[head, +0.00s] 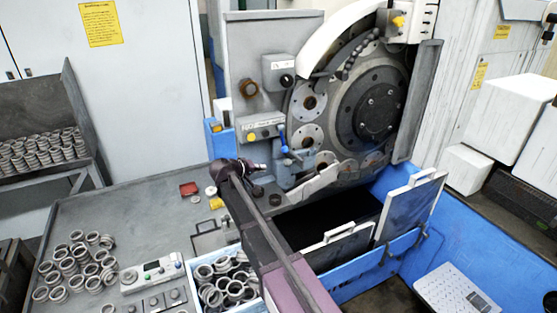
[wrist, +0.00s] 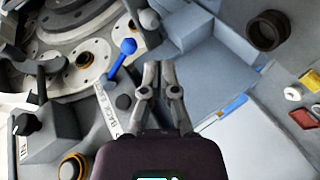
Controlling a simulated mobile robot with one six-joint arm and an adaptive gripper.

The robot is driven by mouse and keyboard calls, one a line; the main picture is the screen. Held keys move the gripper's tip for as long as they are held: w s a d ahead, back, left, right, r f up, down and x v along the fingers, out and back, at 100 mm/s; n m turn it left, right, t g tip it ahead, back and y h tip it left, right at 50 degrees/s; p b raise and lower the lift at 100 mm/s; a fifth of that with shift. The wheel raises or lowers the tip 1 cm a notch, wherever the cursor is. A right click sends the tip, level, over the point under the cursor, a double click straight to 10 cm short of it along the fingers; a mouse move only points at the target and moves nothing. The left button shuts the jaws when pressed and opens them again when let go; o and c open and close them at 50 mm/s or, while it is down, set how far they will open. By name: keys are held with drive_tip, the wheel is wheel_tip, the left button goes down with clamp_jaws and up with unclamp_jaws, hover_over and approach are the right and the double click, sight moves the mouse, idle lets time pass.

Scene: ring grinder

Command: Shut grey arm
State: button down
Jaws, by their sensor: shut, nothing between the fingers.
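A light-grey arm-like piece (head: 315,187) slants out below the big round wheel in the head view. It looks like the grey arm, and I cannot tell how far open it stands. Beside it is a grey block with a blue-knobbed lever (head: 284,143); the blue knob (wrist: 128,46) is also left of my fingers in the wrist view. My gripper (head: 262,166) is shut and empty, left of the grey block and the arm-like piece. In the wrist view my gripper (wrist: 158,66) points up toward grey machine parts, with no clear contact.
The grey worktop (head: 135,220) holds loose metal rings (head: 75,262), a control box (head: 152,274) and a blue-edged bin of rings (head: 222,280). A dark opening with white-rimmed flaps (head: 342,250) lies below the wheel (head: 375,105). A dark cup (wrist: 268,30) stands at upper right.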

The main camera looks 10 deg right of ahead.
drive_tip(key=shift+n+t+h, duration=0.3)
drive_tip(key=shift+t, duration=0.3)
drive_tip(key=w+a+r, duration=0.2)
drive_tip(key=a, duration=0.1)
drive_tip(key=shift+w+r, duration=0.1)
drive_tip(key=shift+w, duration=0.15)
drive_tip(key=shift+d, duration=0.1)
drive_tip(key=s+d+f+b+x, duration=0.1)
drive_tip(key=b+x, duration=0.4)
drive_tip(key=x, duration=0.7)
drive_tip(key=shift+s+d+f, duration=0.2)
drive_tip(key=shift+s+d, duration=0.15)
drive_tip(key=shift+d, duration=0.1)
drive_tip(key=shift+s+a, duration=0.1)
drive_tip(key=shift+s, duration=0.05)
